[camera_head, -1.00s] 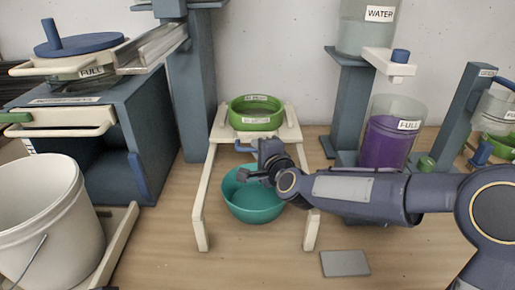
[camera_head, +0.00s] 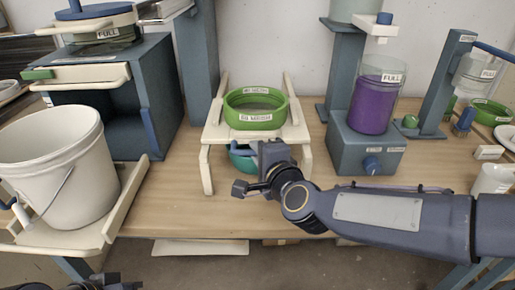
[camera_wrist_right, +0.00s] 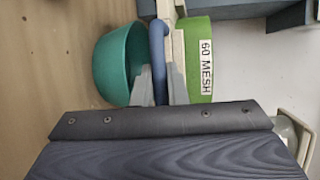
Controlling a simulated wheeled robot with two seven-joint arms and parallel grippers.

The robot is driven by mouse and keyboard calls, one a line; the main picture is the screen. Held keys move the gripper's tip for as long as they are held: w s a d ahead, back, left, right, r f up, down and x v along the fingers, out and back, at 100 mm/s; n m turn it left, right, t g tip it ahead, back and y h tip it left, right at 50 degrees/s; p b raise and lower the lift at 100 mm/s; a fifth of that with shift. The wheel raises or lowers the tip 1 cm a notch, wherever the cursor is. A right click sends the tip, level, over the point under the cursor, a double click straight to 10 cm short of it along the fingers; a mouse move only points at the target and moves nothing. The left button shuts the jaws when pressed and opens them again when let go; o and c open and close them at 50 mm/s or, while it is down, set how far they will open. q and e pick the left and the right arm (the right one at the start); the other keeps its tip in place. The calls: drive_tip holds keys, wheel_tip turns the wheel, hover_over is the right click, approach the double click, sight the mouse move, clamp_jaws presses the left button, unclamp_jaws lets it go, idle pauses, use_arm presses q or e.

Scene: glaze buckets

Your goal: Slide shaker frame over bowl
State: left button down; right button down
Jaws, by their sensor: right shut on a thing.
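The white shaker frame (camera_head: 207,168) stands on the bench on its legs. A green 60 mesh sieve (camera_head: 255,110) rests on top of it. The teal bowl (camera_head: 243,162) sits under the frame's front part, mostly hidden by the frame and my gripper. In the right wrist view the bowl (camera_wrist_right: 115,65) is close beside the frame's blue handle (camera_wrist_right: 158,55). My right gripper (camera_head: 264,165) is shut on that handle at the frame's front. A dark piece at the bottom left edge seems to be my left gripper (camera_head: 100,283); its fingers cannot be made out.
A white bucket (camera_head: 60,165) stands on a tray at the left, by a blue-grey cabinet (camera_head: 130,95). A purple-filled container (camera_head: 373,105) stands on a stand (camera_head: 365,150) at the right. The bench's front edge is close below my right arm. Bare wood lies left of the frame.

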drive_tip(key=shift+s, duration=0.25)
drive_tip(key=c, duration=1.5)
unclamp_jaws()
drive_tip(key=shift+o, duration=0.2)
drive_tip(key=p+v, duration=0.1)
drive_tip(key=v, duration=0.6)
drive_tip(key=shift+s+d, duration=0.15)
drive_tip(key=shift+s, duration=0.2)
drive_tip(key=shift+r, duration=0.1)
